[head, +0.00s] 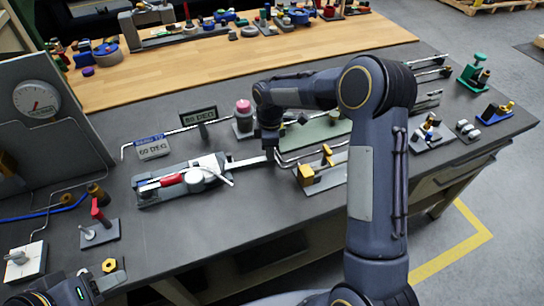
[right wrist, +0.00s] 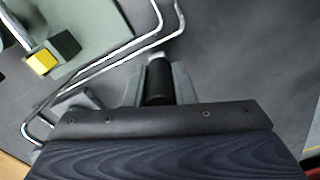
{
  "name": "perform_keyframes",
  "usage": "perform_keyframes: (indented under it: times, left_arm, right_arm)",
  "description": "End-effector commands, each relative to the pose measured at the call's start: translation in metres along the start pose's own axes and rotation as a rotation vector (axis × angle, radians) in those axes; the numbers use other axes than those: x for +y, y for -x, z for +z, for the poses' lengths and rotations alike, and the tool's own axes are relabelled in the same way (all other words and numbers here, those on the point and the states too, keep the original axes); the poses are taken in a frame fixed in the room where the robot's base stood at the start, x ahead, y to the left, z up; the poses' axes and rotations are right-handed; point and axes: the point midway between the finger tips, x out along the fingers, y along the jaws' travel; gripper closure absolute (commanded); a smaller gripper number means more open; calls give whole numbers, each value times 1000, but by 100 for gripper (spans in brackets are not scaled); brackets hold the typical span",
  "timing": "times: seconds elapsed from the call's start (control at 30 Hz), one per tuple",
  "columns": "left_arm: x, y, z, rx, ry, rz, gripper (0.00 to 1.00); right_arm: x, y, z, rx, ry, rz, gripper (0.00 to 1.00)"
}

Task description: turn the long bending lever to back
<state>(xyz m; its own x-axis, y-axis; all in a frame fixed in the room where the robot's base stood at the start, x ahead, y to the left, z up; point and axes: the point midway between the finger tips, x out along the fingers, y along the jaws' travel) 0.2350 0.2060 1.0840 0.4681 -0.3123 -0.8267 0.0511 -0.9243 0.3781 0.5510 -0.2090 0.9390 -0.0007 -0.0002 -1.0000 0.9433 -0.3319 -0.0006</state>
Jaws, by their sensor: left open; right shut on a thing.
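The bender (head: 190,180) is a grey bench tool with a red-handled part and a white round centre, left of the middle of the table. Its long bending lever (head: 245,161) is a flat pale bar reaching right from the centre. My right gripper (head: 270,150) is shut at the lever's far end. In the right wrist view the fingers close on a black cylindrical grip (right wrist: 160,82); the bar itself is mostly hidden there. My left gripper (head: 98,284) is at the lower left corner, away from the bender, only partly in view.
A display reading 50 DEG (head: 201,115) and a label plate (head: 152,147) stand behind the bender. A yellow block fixture (head: 320,173) is right of the lever end. Bent tubes (right wrist: 120,55) lie close to my right gripper. Bare table lies in front of the bender.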

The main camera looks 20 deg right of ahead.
Motion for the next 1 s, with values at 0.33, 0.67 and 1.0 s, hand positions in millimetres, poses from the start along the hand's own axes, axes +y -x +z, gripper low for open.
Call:
perform_keyframes:
  times: [0.33, 0.67, 1.0]
  left_arm:
    - [2, 4, -2, 0, 0, 0, 51]
    - [2, 4, -2, 0, 0, 0, 51]
    - [2, 4, -2, 0, 0, 0, 51]
  right_arm:
    - [19, 1, -7, 2, 96, 1, 100]
    - [20, 1, -7, 2, 106, 1, 100]
    - [20, 0, -7, 1, 105, 1, 55]
